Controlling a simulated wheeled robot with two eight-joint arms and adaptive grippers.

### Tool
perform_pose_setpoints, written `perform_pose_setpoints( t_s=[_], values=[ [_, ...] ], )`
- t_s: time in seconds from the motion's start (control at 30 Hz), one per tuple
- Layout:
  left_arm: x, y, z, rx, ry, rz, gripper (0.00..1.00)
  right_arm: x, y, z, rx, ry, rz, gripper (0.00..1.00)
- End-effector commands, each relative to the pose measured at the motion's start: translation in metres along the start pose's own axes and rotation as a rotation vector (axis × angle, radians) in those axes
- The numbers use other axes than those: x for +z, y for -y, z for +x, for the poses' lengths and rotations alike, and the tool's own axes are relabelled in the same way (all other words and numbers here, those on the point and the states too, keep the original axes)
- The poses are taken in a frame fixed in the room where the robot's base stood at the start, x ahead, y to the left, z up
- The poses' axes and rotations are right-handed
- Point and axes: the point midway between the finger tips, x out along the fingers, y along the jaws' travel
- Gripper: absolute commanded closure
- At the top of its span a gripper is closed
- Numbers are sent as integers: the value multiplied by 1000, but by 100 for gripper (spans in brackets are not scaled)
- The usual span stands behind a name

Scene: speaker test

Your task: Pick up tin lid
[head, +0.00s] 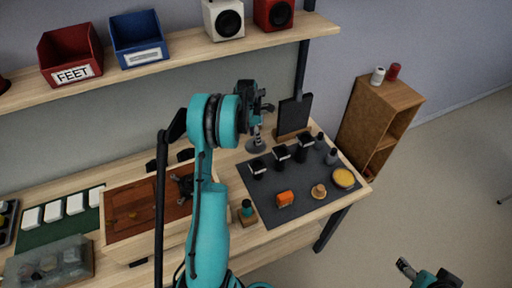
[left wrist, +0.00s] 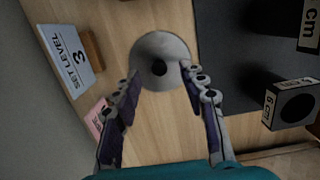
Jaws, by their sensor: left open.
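A round grey disc (left wrist: 160,50) with a dark centre lies between my left gripper's fingertips in the left wrist view. It also shows in the head view as a grey disc (head: 256,147) below the gripper, with a short upright part on it. I cannot tell for sure that it is the tin lid. A round yellow-topped tin (head: 343,178) stands on the right of the dark mat. My left gripper (left wrist: 164,85) is open and empty, pointing down over the disc; it also shows in the head view (head: 262,104). My right gripper (head: 428,272) is low at right, its opening unclear.
A dark mat (head: 265,205) holds black blocks, an orange item (head: 285,198) and a round tan piece (head: 319,191). A "SET LEVEL 3" card (left wrist: 65,55) stands close left of the disc in the wrist view. A wooden tray (head: 120,205) lies left of my arm.

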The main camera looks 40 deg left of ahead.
Motion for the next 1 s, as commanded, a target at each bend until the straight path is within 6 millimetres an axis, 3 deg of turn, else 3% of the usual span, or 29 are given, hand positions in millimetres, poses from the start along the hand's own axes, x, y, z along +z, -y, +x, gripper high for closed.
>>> perform_pose_setpoints(
  t_s=[0.1,0.2,0.43,0.6,1.0],
  values=[
    [-3,-1,24,0,0,1,58,7,0,10,0,0,0,32],
    [-2,-1,34,1,0,1,58,9,0,12,0,0,0,32],
    [-2,-1,34,2,0,1,58,8,0,11,0,0,0,32],
    [-2,-1,34,2,0,1,100,8,0,11,0,0,0,32],
    [-1,-1,28,2,0,1,100,7,0,9,0,0,0,32]
  ],
)
